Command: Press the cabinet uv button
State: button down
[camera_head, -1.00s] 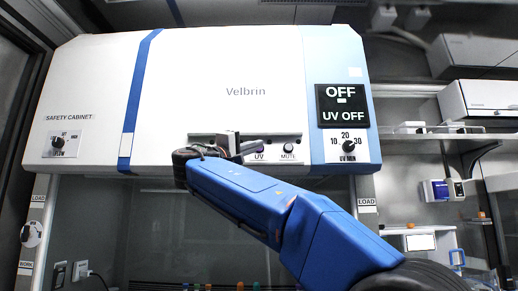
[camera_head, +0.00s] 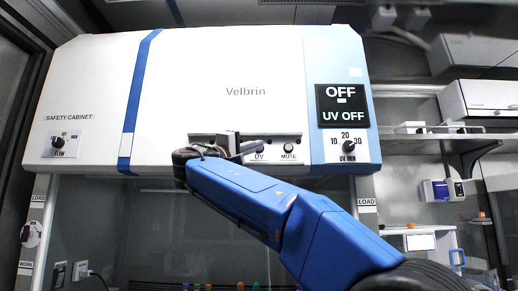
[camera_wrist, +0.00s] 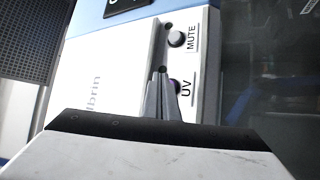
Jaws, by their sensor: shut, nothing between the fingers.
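The safety cabinet (camera_head: 215,85) is a wide white box with blue trim. Its lower front strip carries the UV label (camera_head: 257,157) and the round MUTE button (camera_head: 289,148). My gripper (camera_head: 235,147) is at this strip, just left of the UV label, and covers much of the UV button there. In the wrist view my gripper (camera_wrist: 162,78) is shut and empty, its fingertips right beside the dark UV button (camera_wrist: 176,86), which they partly hide. I cannot tell whether they touch it. The display (camera_head: 343,105) reads OFF and UV OFF.
A UV MIN dial (camera_head: 348,146) sits below the display, and a FLOW dial (camera_head: 59,143) is at the cabinet's left end. Shelves with equipment (camera_head: 440,142) stand to the right. The strip protrudes slightly from the cabinet front.

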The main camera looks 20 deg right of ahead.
jog(key=shift+w+d, duration=0.1)
jog(key=shift+w, duration=0.1)
jog(key=shift+w, duration=0.2)
jog(key=shift+w+d, duration=0.2)
jog(key=shift+w, duration=0.3)
dwell(1.2)
jog(key=shift+s, duration=0.1)
jog(key=shift+s+a, duration=0.3)
jog(key=shift+s, duration=0.5)
jog(key=s, duration=0.1)
jog(key=s+a, duration=0.1)
jog(key=s, duration=0.2)
jog(key=shift+s+a, duration=0.25)
jog(key=shift+s, duration=0.1)
dwell(0.3)
dwell(0.7)
